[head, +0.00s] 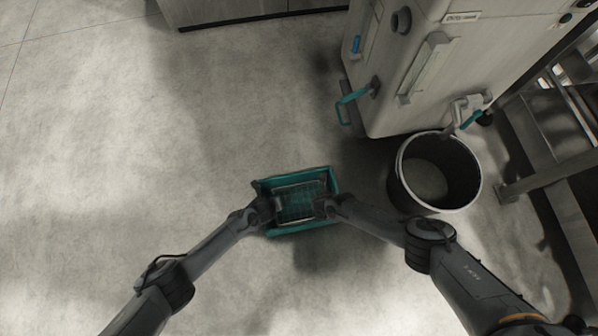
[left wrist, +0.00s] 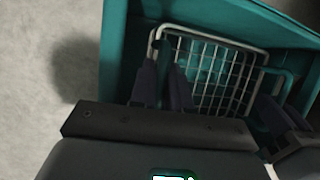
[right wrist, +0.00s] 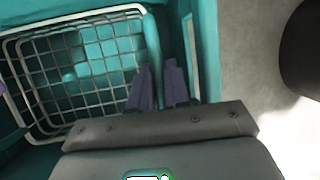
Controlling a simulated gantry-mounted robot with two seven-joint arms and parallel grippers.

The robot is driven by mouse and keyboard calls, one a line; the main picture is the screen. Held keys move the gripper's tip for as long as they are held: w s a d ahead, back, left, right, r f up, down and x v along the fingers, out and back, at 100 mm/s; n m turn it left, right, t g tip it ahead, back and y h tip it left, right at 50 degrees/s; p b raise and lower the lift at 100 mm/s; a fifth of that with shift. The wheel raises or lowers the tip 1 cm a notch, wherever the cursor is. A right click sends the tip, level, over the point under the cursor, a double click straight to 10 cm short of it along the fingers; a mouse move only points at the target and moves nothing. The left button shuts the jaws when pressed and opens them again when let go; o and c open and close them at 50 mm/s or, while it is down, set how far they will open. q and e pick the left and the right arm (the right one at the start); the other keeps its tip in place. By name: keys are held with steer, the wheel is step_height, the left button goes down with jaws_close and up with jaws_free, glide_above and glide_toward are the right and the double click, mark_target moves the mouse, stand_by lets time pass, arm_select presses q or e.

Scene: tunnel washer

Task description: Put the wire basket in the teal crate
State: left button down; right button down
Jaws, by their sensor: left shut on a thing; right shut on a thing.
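The teal crate (head: 318,172) stands on the floor in the middle of the head view; its wall also shows in the left wrist view (left wrist: 122,50) and the right wrist view (right wrist: 207,45). The wire basket (head: 298,190) is between the crate's walls; I cannot tell whether it touches the crate's bottom. Its pale wire grid shows in the left wrist view (left wrist: 225,75) and the right wrist view (right wrist: 85,70). My left gripper (head: 273,207) is shut on the basket's left end, by a teal handle. My right gripper (head: 322,205) is shut on its right end, where the fingers partly hide the grip.
A dark round bin (head: 437,172) stands to the right of the crate. Behind it is a pale machine (head: 440,60) with a teal handle (head: 350,103) sticking out. A metal frame (head: 545,165) is at the far right. The floor on the left is clear.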

arm_select(q)
steer(key=shift+d, duration=0.15)
arm_select(e)
steer(key=shift+a, duration=0.1)
arm_select(q)
steer(key=c, duration=1.1)
jaws_free()
arm_select(e)
steer(key=c, duration=1.1)
jaws_free()
arm_select(q)
steer(key=shift+f, duration=0.1)
step_height(320, 180, up, 31)
steer(key=w+p, duration=0.2)
steer(key=p, duration=1.1)
arm_select(e)
steer(key=w+r+v, duration=0.1)
steer(key=w+v, duration=0.1)
steer(key=v, duration=0.9)
steer(key=w+d+r+v, duration=0.1)
steer(key=w+v, duration=0.1)
steer(key=v, duration=1)
steer(key=shift+w+d, duration=0.25)
steer(key=shift+d, duration=0.1)
steer(key=shift+r, duration=0.1)
